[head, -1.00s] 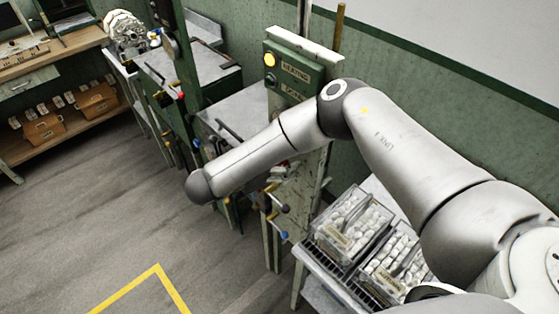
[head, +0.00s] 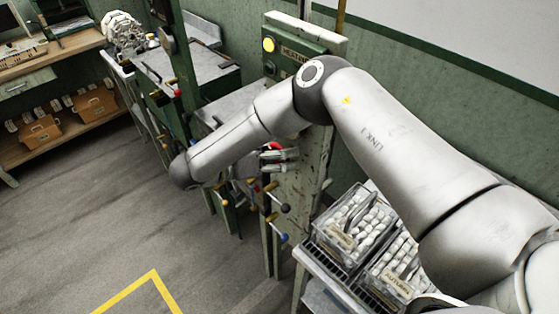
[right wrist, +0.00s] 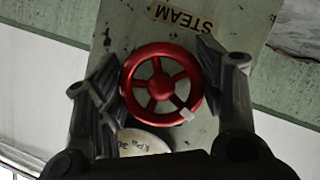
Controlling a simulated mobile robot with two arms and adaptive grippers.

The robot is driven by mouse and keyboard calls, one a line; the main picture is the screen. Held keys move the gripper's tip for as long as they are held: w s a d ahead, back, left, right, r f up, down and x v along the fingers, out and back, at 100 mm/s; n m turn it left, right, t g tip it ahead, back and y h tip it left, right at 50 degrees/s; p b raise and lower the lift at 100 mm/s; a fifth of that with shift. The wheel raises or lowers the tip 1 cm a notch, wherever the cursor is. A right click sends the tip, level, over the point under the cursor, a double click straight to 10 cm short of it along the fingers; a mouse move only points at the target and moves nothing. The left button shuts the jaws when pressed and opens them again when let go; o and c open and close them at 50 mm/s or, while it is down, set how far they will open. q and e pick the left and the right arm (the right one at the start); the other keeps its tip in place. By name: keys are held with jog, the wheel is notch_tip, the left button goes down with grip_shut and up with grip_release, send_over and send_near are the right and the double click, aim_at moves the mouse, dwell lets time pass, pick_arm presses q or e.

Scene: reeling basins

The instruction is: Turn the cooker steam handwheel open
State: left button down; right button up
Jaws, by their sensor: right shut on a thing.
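The red cooker steam handwheel (right wrist: 161,84) is a spoked ring on a worn pale green panel, under a label reading STEAM. In the right wrist view my right gripper (right wrist: 162,92) has one dark finger on each side of the rim and is shut on it. A small pale mark shows on the wheel's lower right rim. In the head view the gripper (head: 280,160) is at the side of the green post, mostly small and partly hidden by my forearm; a bit of red shows there. My left gripper is not in view.
A pale gauge (right wrist: 143,142) marked kPa sits just below the wheel. Several levers with coloured knobs (head: 282,237) stick out below my forearm. Clear trays of white cocoons (head: 352,225) stand on a bench at the right. The floor at the lower left is clear.

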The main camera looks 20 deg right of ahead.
jog(key=shift+n, duration=0.4)
jog(key=o, duration=1)
jog(key=shift+o, duration=0.2)
jog(key=v, duration=1.2)
jog(key=shift+w, duration=0.15)
jog(key=shift+a+f, duration=0.1)
jog(key=shift+f, duration=0.05)
